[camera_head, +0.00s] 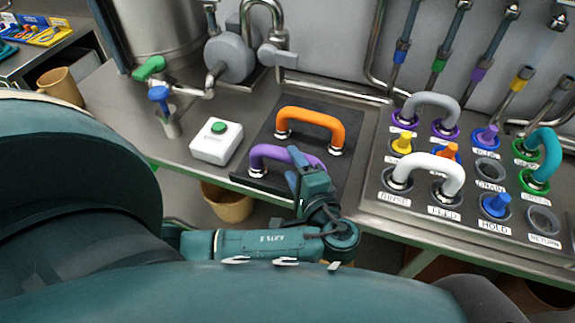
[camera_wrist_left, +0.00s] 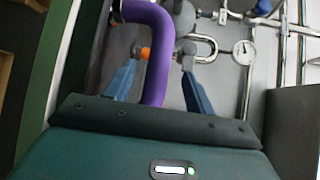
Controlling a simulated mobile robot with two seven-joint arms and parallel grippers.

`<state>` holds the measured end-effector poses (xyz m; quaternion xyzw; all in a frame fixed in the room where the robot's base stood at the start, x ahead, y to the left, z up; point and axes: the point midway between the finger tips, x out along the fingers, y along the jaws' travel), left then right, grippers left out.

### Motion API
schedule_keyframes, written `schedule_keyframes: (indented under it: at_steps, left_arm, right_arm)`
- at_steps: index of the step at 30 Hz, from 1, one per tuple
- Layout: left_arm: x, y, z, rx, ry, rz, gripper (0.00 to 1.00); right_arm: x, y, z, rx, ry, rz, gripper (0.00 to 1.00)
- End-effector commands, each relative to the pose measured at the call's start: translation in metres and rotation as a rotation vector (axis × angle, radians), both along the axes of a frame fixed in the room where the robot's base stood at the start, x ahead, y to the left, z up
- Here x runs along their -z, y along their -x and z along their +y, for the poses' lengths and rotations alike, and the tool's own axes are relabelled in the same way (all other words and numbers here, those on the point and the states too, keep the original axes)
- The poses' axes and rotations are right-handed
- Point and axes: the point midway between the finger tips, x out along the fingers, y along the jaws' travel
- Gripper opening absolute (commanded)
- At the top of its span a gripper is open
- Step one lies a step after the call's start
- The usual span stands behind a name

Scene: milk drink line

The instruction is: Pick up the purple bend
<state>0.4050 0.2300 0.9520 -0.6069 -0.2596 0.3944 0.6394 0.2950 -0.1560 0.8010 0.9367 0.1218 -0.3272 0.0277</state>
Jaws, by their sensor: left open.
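The purple bend (camera_head: 262,152) is a U-shaped pipe on the dark mat (camera_head: 262,133) near the front edge of the counter. Its left end with a metal collar shows, while its right end is hidden behind my left gripper (camera_head: 300,163). My left gripper is open at the bend's right side. In the left wrist view, the purple bend (camera_wrist_left: 158,62) runs between the two blue fingers of the gripper (camera_wrist_left: 161,52), with gaps visible on both sides. I cannot tell how deep it sits between them. My right gripper is not in view.
An orange bend (camera_head: 311,115) stands just behind on the same mat. A white box with a green button (camera_head: 217,140) is to the left. The port panel (camera_head: 400,207) with white, grey and teal bends and coloured plugs is to the right. Pipes and valves line the back.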

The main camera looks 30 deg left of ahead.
Motion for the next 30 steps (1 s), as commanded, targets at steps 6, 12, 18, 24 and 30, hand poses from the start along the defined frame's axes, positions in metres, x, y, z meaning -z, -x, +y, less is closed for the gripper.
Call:
schedule_keyframes:
  at_steps: [6, 12, 18, 24, 30]
  left_arm:
    - [0.004, -0.022, 0.026, -0.003, -0.006, -0.001, 0.54]
    - [0.008, -0.029, 0.036, -0.003, -0.002, 0.000, 0.54]
    - [0.008, -0.029, 0.036, -0.002, -0.001, 0.000, 0.52]
    - [0.009, -0.028, 0.036, -0.002, -0.002, 0.000, 0.36]
    - [0.009, -0.028, 0.036, -0.002, -0.002, 0.000, 0.20]
  right_arm:
    - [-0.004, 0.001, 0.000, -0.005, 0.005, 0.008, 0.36]
    - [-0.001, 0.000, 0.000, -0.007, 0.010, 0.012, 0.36]
    - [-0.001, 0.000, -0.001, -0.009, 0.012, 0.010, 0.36]
    - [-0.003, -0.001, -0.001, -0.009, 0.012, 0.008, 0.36]
    - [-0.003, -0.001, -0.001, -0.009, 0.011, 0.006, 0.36]
